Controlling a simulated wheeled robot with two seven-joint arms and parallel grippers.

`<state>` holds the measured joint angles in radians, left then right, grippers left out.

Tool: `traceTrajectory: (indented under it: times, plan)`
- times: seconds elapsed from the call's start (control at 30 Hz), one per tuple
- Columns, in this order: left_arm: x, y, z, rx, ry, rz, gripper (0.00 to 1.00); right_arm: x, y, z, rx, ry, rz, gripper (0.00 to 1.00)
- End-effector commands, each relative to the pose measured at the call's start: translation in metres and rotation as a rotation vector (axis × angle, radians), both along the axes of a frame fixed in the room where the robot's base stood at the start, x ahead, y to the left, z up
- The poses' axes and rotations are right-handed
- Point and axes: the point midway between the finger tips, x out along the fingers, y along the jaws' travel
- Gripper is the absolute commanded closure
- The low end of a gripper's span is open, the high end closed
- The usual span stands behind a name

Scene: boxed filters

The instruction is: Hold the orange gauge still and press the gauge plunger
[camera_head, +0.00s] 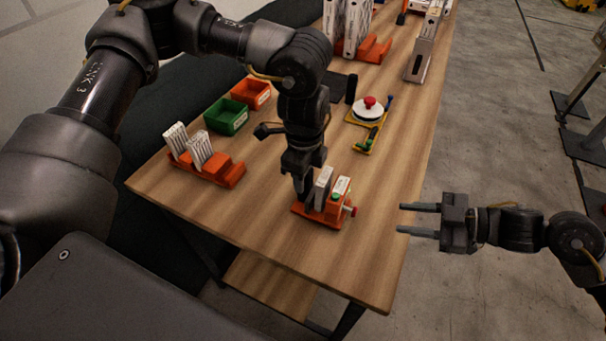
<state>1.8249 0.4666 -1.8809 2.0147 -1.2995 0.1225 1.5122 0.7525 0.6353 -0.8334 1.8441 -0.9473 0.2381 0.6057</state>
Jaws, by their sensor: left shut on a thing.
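The orange gauge (323,217) sits near the right edge of the wooden table. A light boxed filter (323,188) stands upright in it, with a white and green part beside it. The gauge plunger (352,211), with a red tip, sticks out on the gauge's right side. My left gripper (305,193) comes down from above at the gauge's left end and is shut on the gauge; its fingertips are partly hidden. My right gripper (419,219) is open and empty, right of the table edge, its fingers pointing left toward the plunger and apart from it.
An orange rack (226,175) with white filters stands at the left. A green bin (226,116) and an orange bin (252,92) stand behind it. A yellow stand with a red button (370,102) is farther back. The table's front right area is clear.

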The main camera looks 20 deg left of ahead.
Motion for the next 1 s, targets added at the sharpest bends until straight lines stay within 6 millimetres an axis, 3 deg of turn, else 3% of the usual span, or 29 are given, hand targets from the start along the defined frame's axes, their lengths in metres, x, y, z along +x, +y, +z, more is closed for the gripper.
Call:
traceTrajectory:
  times: [0.23, 0.5, 1.0]
  plan:
    - [0.0002, 0.0002, 0.0003, 0.0, 0.0, 0.001, 1.0, 0.0001, 0.0, 0.0001, 0.0, 0.0, 0.0, 0.64]
    - [0.0002, 0.0003, 0.0004, 0.0, -0.001, 0.001, 1.0, 0.0, 0.0002, 0.0002, 0.0, 0.0, 0.0, 0.99]
    - [0.0003, 0.0002, 0.0005, 0.0, -0.001, 0.001, 1.0, 0.0, 0.0001, 0.0002, 0.0, 0.0, 0.0, 1.0]
